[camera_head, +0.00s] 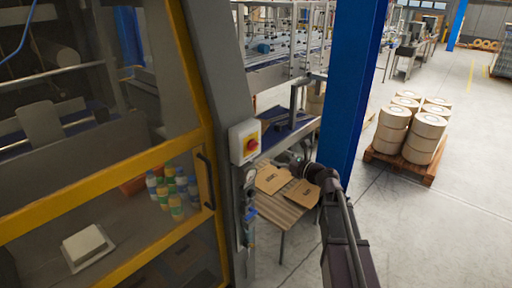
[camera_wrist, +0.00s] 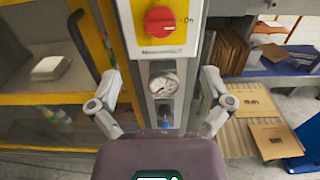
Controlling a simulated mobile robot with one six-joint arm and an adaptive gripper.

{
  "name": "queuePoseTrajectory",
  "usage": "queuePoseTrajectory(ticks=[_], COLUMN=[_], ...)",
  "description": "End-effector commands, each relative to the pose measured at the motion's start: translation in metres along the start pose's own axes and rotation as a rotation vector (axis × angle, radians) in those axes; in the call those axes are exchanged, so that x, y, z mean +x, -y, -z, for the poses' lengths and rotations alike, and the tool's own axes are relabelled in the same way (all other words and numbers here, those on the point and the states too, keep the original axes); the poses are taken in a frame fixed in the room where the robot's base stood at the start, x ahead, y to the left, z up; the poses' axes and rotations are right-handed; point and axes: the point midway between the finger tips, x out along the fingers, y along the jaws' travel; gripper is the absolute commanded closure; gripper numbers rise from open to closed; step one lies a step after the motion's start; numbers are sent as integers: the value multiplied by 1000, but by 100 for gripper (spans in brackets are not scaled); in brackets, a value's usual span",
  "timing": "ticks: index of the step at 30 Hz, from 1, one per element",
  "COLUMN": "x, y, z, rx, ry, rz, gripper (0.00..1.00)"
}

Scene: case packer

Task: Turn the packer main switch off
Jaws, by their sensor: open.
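The packer main switch is a red rotary knob on a yellow plate, set on a light box on the packer's grey post. In the wrist view the red knob (camera_wrist: 159,22) is at the top centre, with the "On" mark to its right. In the head view the main switch (camera_head: 251,143) is on the post right of the yellow-framed door. My gripper (camera_wrist: 161,88) is open, its two fingers spread wide on either side of the post below the switch. Nothing is between the fingertips except the view of a gauge behind.
A pressure gauge (camera_wrist: 163,84) sits just below the switch box. The door's dark handle (camera_head: 206,181) is to the left. A table with flat cardboard (camera_head: 272,180) and a blue column (camera_head: 352,85) stand to the right. Open floor lies beyond, with a pallet of rolls (camera_head: 402,167).

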Motion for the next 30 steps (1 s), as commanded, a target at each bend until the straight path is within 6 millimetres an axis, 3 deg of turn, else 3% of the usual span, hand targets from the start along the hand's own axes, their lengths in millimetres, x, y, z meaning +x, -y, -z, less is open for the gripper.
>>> queuePoseTrajectory(ticks=[18, 30], x=[92, 111], y=[1, 0], z=[0, 0], rx=[0, 0], ry=[0, 0], rz=[0, 0], gripper=[1, 1])
